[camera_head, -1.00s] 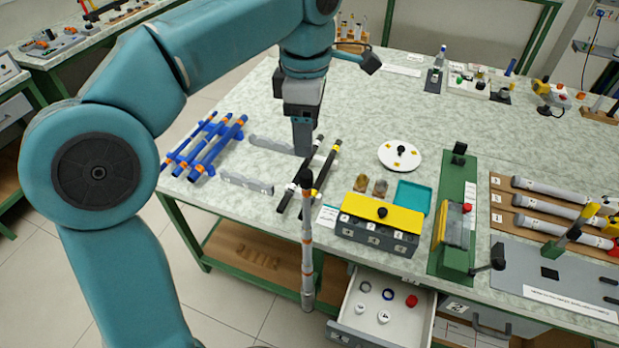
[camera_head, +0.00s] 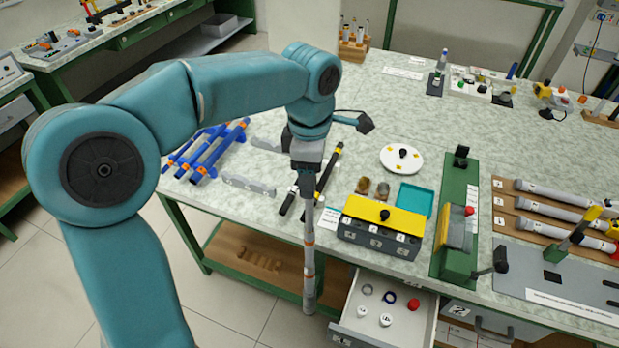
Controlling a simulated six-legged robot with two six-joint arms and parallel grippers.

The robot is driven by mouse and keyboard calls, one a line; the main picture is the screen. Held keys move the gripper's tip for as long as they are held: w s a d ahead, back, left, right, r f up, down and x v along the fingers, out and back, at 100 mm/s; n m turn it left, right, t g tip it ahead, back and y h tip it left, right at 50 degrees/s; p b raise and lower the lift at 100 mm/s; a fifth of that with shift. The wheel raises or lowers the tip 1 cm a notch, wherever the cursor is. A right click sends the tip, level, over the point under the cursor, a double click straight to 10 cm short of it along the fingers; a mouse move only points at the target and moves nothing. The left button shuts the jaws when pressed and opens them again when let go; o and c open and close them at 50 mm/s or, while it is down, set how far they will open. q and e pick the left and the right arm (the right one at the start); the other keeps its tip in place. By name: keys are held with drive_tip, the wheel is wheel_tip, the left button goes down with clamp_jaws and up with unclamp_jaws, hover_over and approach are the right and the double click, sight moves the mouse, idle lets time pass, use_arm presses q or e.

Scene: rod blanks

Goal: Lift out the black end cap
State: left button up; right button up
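A slender grey rod (camera_head: 309,255) with orange bands stands upright in the picture, in front of the table's near edge. The black end seen on its top earlier is now covered by my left gripper (camera_head: 306,190). That gripper points down and overlaps the rod's top; its fingers are too small and dark to show whether they are open or shut on it. I cannot make out a separate black end cap. My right gripper is not in view.
A box with a yellow lid (camera_head: 360,207) and an open drawer (camera_head: 349,323) with rings and caps are to the right of the rod. Blue rods (camera_head: 213,156) lie to the left. A white disc (camera_head: 391,166) and a green stand (camera_head: 456,188) are farther right.

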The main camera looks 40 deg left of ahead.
use_arm(q)
drive_tip(key=shift+w+a, duration=0.1)
drive_tip(key=c, duration=0.7)
drive_tip(key=shift+r, duration=0.1)
drive_tip(key=shift+r, duration=0.2)
wheel_tip(320, 180, up, 19)
drive_tip(key=p, duration=0.4)
drive_tip(key=shift+r, duration=0.2)
